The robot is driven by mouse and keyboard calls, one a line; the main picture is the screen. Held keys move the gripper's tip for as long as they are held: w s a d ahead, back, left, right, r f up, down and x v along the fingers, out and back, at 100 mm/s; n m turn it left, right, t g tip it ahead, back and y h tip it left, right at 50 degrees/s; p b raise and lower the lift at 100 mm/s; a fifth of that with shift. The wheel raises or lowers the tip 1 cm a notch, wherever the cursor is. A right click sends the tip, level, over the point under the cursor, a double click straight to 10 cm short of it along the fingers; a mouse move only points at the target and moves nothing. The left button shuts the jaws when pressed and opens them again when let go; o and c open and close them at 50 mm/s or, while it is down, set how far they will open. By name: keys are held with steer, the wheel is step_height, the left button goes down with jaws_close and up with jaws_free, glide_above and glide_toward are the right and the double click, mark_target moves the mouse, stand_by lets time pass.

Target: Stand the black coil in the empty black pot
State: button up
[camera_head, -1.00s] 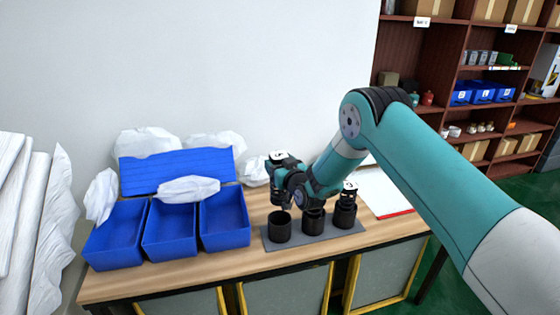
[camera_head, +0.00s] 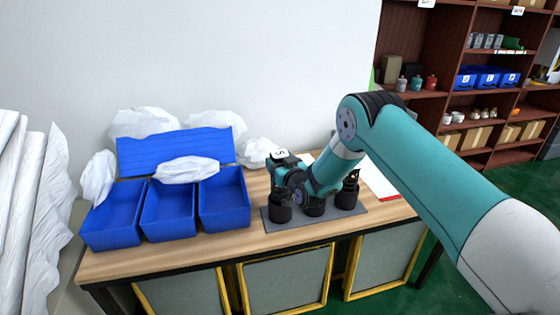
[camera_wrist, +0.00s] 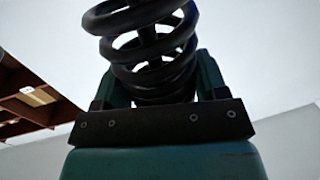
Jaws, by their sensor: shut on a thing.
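My gripper (camera_head: 281,185) is shut on a black coil (camera_wrist: 145,45), which stands out from the jaws in the wrist view. In the head view my gripper is low over the left black pot (camera_head: 279,214), and the dark coil looks upright at the pot's mouth. I cannot tell whether its lower end touches the pot's floor. The middle black pot (camera_head: 315,209) is partly hidden behind my wrist. The right black pot (camera_head: 346,200) has a dark coil-like thing standing in it. All the pots are on a grey mat (camera_head: 300,222).
Three open blue bins (camera_head: 168,228) stand at the left of the wooden table (camera_head: 190,255). White crumpled bags (camera_head: 187,170) lie on and behind them. A white sheet with a red edge (camera_head: 385,187) lies to the right. A wall is close behind.

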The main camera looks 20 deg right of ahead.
steer(key=shift+f+b, duration=2.4)
steer(key=shift+f, duration=0.25)
steer(key=o, duration=1.4)
steer(key=shift+o, duration=0.2)
steer(key=s+d+b, duration=0.3)
steer(key=s+b, duration=1.4)
steer(key=b, duration=0.2)
steer(key=shift+d, duration=0.2)
